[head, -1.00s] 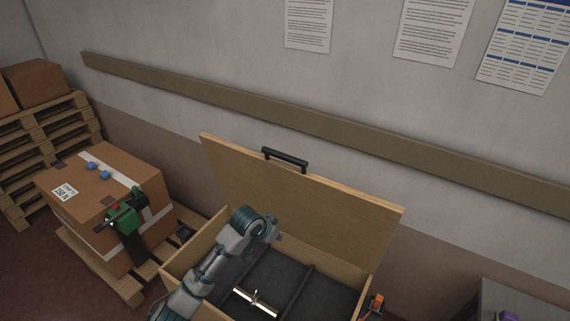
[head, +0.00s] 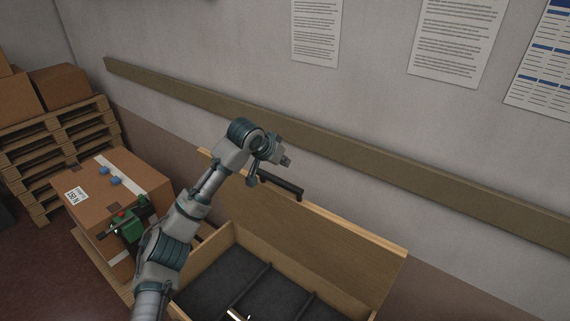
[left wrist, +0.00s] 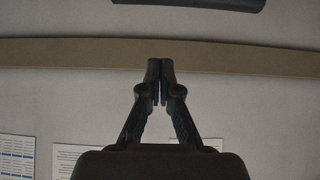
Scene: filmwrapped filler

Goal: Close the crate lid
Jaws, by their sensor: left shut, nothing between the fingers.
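The wooden crate (head: 228,234) stands at the bottom middle of the head view, with dark lined compartments. Its lid (head: 345,242) is open and stands up along the back, near the wall. A black handle (head: 287,188) sits at the lid's top edge, its left end partly covered by my arm. My left gripper (head: 286,162) is just above the handle and appears apart from it. In the left wrist view the gripper's fingers (left wrist: 160,70) are shut together and empty, in front of the wall. A dark bar (left wrist: 190,3) crosses the top there, probably the handle. My right gripper is not in view.
A taped carton (head: 92,188) with a green and black tool (head: 130,228) on it stands left of the crate. Stacked pallets (head: 50,140) with boxes are farther left. A wall rail (head: 400,170) runs behind the lid. A pale item (head: 238,315) lies in the crate.

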